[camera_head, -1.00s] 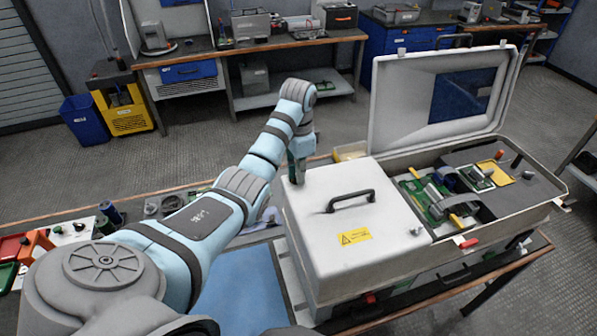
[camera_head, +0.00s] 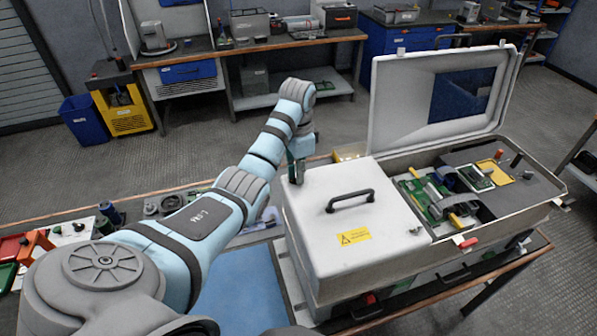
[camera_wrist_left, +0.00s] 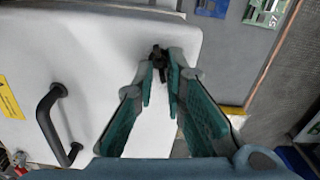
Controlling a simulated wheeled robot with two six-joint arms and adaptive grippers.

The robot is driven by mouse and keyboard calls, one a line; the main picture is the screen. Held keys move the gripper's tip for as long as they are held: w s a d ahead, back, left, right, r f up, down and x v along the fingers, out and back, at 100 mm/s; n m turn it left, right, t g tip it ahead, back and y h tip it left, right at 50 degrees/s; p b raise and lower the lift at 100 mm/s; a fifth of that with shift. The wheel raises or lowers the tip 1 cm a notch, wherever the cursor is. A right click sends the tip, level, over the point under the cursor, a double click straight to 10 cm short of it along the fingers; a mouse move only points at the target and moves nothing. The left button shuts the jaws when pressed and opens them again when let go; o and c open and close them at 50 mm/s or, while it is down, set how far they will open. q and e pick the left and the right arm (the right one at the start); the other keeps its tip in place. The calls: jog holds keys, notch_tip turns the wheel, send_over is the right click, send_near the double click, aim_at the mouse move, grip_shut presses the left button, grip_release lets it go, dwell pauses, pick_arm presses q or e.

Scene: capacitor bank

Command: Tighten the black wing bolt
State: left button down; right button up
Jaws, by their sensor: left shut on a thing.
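The black wing bolt (camera_wrist_left: 159,57) sits on the white cover near its far edge in the left wrist view. My left gripper (camera_wrist_left: 160,68) is shut on it, with the green-padded fingers closing in from both sides. In the head view my left gripper (camera_head: 296,178) points down at the back left corner of the white cover (camera_head: 380,215), and the bolt is hidden there. The cover has a black handle (camera_head: 350,199) and a yellow warning label (camera_head: 354,237). My right gripper is not in view.
An open case lid (camera_head: 405,100) stands upright behind the cover. To the right is an open bay with green circuit boards (camera_head: 428,200). A silver knob (camera_head: 416,230) sits on the cover's front right corner. A blue mat (camera_head: 245,285) lies left of the case.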

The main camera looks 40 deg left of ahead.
pick_arm(q)
jog(key=shift+a+r, duration=0.1)
jog(key=c, duration=1.8)
grip_release()
jog(key=shift+o, duration=0.2)
jog(key=shift+s, duration=0.1)
